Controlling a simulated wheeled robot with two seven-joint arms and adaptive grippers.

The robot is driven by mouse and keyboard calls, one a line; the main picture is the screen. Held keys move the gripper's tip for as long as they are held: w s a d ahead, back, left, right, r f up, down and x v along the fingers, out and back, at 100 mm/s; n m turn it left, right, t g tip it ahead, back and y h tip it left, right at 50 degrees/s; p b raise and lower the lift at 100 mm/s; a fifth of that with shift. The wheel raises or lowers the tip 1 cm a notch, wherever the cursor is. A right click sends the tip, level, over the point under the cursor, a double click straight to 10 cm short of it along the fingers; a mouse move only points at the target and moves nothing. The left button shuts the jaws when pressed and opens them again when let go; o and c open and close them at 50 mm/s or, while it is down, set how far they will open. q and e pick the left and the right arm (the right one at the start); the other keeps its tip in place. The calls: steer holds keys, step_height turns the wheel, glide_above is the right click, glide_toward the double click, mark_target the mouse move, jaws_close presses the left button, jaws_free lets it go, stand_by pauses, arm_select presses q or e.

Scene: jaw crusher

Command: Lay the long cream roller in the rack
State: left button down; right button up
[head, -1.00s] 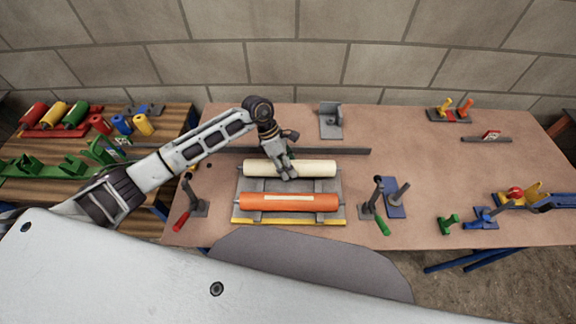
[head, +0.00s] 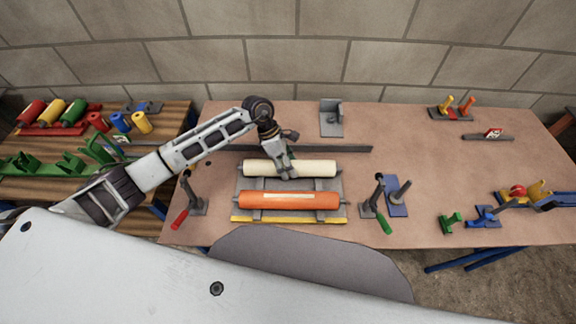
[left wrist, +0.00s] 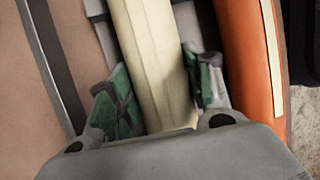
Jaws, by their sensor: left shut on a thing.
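The long cream roller (head: 315,167) lies level along the far side of the grey rack (head: 327,183), parallel to an orange roller (head: 270,201) in front of it. My left gripper (head: 284,172) reaches down from behind and is shut around the cream roller near its middle. In the left wrist view the cream roller (left wrist: 155,60) runs between the two green-padded fingers, with the orange roller (left wrist: 247,60) apart on the right. I cannot tell whether the cream roller rests fully on the rack. My right gripper is not in view.
A dark bar (head: 340,149) lies behind the rack. A red-handled lever (head: 192,204) stands left of it and a green-handled lever (head: 378,207) right. Small coloured rollers (head: 122,123) sit on the left wooden table.

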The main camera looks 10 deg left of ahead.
arm_select(q)
steer(key=shift+f, duration=0.1)
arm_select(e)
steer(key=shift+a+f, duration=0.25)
arm_select(q)
steer(key=c, duration=0.5)
jaws_free()
steer(key=shift+c, duration=0.2)
steer(key=shift+f, duration=0.15)
steer(key=shift+v, duration=4.1)
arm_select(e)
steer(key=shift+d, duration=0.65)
arm_select(q)
steer(key=shift+d, duration=0.1)
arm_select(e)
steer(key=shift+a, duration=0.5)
arm_select(q)
steer(key=shift+r, duration=0.2)
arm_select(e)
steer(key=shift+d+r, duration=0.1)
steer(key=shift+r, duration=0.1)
